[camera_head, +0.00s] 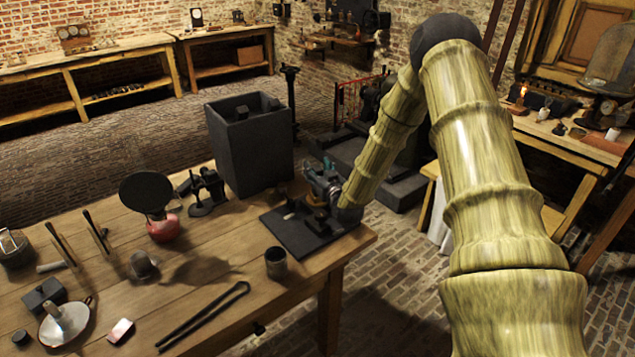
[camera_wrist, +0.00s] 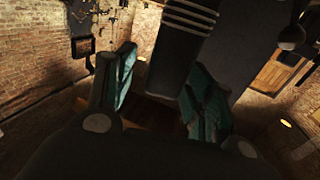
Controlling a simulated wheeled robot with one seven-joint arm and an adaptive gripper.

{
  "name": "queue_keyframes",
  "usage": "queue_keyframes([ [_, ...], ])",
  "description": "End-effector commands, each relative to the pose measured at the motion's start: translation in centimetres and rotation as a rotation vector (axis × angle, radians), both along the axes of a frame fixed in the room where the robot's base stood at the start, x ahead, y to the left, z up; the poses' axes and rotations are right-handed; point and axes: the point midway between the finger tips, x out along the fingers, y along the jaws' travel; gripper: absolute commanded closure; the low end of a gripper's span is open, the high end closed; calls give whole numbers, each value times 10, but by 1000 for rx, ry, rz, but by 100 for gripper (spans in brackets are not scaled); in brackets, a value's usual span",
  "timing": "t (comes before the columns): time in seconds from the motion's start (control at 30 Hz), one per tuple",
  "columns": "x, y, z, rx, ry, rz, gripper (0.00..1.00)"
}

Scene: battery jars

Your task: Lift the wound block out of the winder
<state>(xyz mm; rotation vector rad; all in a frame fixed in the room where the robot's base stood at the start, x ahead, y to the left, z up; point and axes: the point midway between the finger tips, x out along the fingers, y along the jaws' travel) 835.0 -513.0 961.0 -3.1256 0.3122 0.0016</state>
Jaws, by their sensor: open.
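The winder's dark base plate (camera_head: 288,236) lies at the right end of the wooden table in the head view. Beyond the fingers stand large dark shapes, one with pale rings (camera_wrist: 190,14). I cannot tell whether these are the winder or the wound block. The wound block is not clearly distinguishable in the head view.
A tall dark box (camera_head: 248,150) stands just behind the plate. A metal cup (camera_head: 276,263) is close in front, and long black tongs (camera_head: 205,316) lie nearer. A round black disc on a red base (camera_head: 147,195) and a small black device (camera_head: 207,190) stand left.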

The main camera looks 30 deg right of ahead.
Motion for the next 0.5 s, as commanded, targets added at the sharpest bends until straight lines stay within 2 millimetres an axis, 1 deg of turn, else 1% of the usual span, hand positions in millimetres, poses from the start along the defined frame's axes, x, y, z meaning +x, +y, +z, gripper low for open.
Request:
queue_keyframes([
  [0.23, 1, 1, 0, 0, 0, 1, 46],
  [0.37, 1, 1, 0, 0, 0, 1, 70],
  [0.4, 1, 1, 0, 0, 0, 1, 77],
  [0.47, 1, 1, 0, 0, 0, 1, 88],
  [0.5, 1, 1, 0, 0, 0, 1, 96],
])
